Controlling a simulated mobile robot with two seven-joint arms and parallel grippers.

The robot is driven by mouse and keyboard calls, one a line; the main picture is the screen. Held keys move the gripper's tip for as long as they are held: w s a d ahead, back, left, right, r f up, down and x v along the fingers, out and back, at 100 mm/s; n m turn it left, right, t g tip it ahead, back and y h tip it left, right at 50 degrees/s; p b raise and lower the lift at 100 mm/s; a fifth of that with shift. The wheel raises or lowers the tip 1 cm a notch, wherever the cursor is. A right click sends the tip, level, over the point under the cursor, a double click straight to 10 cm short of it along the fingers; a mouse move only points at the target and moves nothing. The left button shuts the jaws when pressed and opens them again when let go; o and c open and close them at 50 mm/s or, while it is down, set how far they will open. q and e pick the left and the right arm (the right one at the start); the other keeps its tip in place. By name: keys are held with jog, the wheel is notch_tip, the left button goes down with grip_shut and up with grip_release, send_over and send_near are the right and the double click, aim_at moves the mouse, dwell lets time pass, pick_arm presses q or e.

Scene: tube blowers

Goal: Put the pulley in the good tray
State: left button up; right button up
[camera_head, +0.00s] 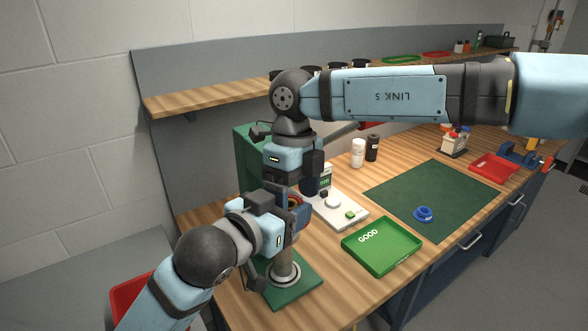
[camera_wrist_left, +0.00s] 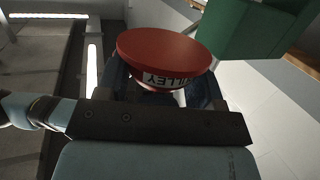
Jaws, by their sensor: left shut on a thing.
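The pulley (camera_wrist_left: 165,52) is a red-brown round piece with a partly hidden label in the left wrist view. My left gripper (camera_head: 294,212) is shut on it; only a small orange-brown bit of it (camera_head: 294,202) shows in the head view. My left gripper is above the post on the green base. The good tray (camera_head: 382,247) is green, marked GOOD, and looks empty on the bench to the right. My right gripper (camera_head: 312,187) points down just behind and above my left one; its fingertips are largely hidden.
A scale-like white device (camera_head: 338,211) stands behind the good tray. A blue round part (camera_head: 424,214) lies on the dark green mat (camera_head: 445,186). A red tray (camera_head: 493,168) is at the far right. A post on a green base (camera_head: 286,275) stands below my grippers.

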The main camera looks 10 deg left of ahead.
pick_arm(q)
jog(key=shift+r, duration=0.3)
pick_arm(e)
jog(key=shift+s+f, duration=0.2)
jog(key=shift+f, duration=0.6)
pick_arm(q)
jog(key=shift+f, duration=0.1)
pick_arm(e)
jog(key=shift+w+d+r, duration=0.1)
jog(key=c, duration=0.7)
pick_arm(q)
jog(key=o, duration=1.1)
pick_arm(e)
jog(key=shift+c, duration=0.3)
pick_arm(q)
jog(key=shift+f, duration=0.15)
